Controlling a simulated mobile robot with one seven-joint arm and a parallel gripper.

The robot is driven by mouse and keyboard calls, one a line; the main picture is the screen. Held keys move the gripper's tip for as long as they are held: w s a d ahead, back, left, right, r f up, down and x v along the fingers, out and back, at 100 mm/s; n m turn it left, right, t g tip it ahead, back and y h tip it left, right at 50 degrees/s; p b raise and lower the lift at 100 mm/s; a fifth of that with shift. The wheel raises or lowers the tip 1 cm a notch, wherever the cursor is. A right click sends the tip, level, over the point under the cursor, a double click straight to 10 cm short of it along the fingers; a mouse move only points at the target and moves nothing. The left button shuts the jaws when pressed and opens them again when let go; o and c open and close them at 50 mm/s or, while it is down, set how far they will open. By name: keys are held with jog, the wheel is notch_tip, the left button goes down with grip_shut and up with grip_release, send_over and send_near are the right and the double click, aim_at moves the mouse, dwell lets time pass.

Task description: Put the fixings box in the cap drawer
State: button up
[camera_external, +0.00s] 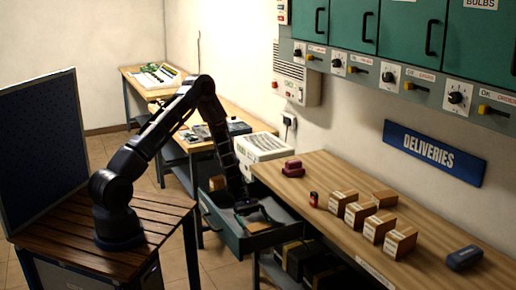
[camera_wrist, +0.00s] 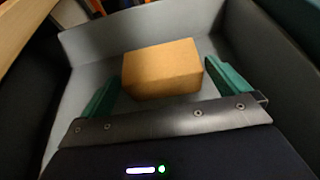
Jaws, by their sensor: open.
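A plain brown cardboard box (camera_wrist: 162,68) lies on the floor of an open grey drawer (camera_wrist: 95,42) in the wrist view. I see no label on it, so I cannot confirm it is the fixings box. My gripper (camera_wrist: 165,78) is open, with its green fingers at either side of the box's near part; I cannot tell whether they touch it. In the external view my gripper (camera_external: 246,208) reaches down into the pulled-out drawer (camera_external: 232,240) under the bench. Brown shapes show in the drawer, partly hidden by my gripper. The drawer's name is not readable.
The wooden bench (camera_external: 325,215) carries several cartons (camera_external: 380,226), a small red-black item (camera_external: 313,200), a dark red object (camera_external: 293,168) and a dark case (camera_external: 464,258). Green wall cupboards (camera_external: 408,30) hang above a blue DELIVERIES sign (camera_external: 434,153). Dark boxes sit beneath the bench.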

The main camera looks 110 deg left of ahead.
jog(key=v, duration=0.8)
jog(key=shift+s+a+r, duration=0.1)
jog(key=shift+s+a, duration=0.1)
jog(key=w+d+r+m+g+y, duration=0.1)
jog(key=w+d+r+m+g, duration=0.2)
jog(key=d+r, duration=0.55)
jog(key=w+d+r+m+g+y, duration=0.1)
jog(key=d+r+m+g, duration=0.1)
jog(key=d+r+m, duration=0.55)
jog(key=w+d+r+m+g+y, duration=0.1)
jog(key=w+d+r+m+g, duration=0.15)
jog(key=d+r, duration=0.65)
jog(key=s+d+r+m+g+y, duration=0.1)
jog(key=s+d+r+m+y, duration=0.1)
jog(key=s+d+r+m, duration=0.3)
jog(key=s+d+r+m+y, duration=0.2)
jog(key=d+r, duration=0.4)
jog(key=d, duration=0.1)
jog(key=s+d+r+m+t+y, duration=0.1)
jog(key=s+d+r+m, duration=0.2)
jog(key=s, duration=0.3)
jog(key=s+d+r+m+t+y, duration=0.1)
jog(key=s+d+r+m+t, duration=0.1)
jog(key=s, duration=0.4)
jog(key=shift+d+r+m+y, duration=0.3)
jog(key=shift+d+r+m, duration=0.15)
jog(key=shift+d+m, duration=0.65)
